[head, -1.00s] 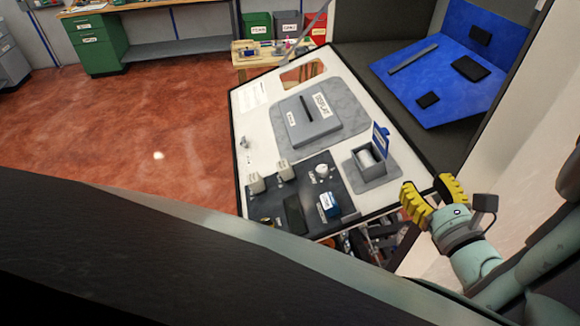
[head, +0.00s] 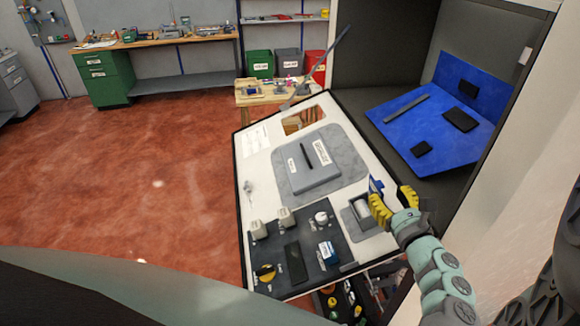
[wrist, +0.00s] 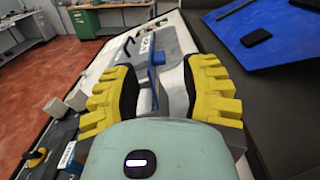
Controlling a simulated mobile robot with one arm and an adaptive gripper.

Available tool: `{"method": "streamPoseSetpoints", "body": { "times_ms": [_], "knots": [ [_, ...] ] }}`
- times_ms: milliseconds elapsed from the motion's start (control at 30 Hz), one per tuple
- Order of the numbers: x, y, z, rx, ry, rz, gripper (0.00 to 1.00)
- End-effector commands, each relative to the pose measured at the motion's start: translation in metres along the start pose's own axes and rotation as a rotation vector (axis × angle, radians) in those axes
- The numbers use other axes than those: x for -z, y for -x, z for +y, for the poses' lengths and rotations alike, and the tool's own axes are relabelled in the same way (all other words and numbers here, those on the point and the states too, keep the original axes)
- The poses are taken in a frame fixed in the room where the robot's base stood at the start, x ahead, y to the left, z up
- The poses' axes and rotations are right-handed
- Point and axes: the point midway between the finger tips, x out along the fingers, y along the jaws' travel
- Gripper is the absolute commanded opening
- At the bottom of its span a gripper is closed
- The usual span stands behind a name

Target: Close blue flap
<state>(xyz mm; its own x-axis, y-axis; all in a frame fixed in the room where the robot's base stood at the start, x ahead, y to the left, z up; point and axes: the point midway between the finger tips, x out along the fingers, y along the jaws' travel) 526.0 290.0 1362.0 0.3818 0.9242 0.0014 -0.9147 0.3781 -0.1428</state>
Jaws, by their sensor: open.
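The blue flap (head: 375,186) stands raised on its small grey box (head: 359,209) at the right side of the white panel. In the wrist view the blue flap (wrist: 156,57) shows as a thin upright piece between the fingers. My gripper (head: 393,205) has yellow fingers and is open at the right edge of the panel, beside the box and partly covering it. In the wrist view my gripper (wrist: 157,88) has one finger on each side of the flap. I cannot tell whether a finger touches it.
A grey display block (head: 315,172) sits mid panel. A dark control plate (head: 294,270) with knobs and a blue-topped switch (head: 328,253) is at the near end. A blue board (head: 435,112) lies in the dark bay to the right.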

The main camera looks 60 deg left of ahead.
Motion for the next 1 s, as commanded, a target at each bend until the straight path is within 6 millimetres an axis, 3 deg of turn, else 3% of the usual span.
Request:
{"method": "streamPoseSetpoints", "body": {
  "times_ms": [400,833,867,1000],
  "knots": [
    [0.0,-0.041,0.002,-0.006,-0.002,0.0,0.44],
    [0.0,-0.047,0.002,-0.006,0.001,0.001,0.44],
    [0.0,-0.046,0.002,-0.005,0.001,0.001,0.5],
    [0.001,-0.046,0.002,-0.005,0.001,0.001,0.35]
  ]
}}
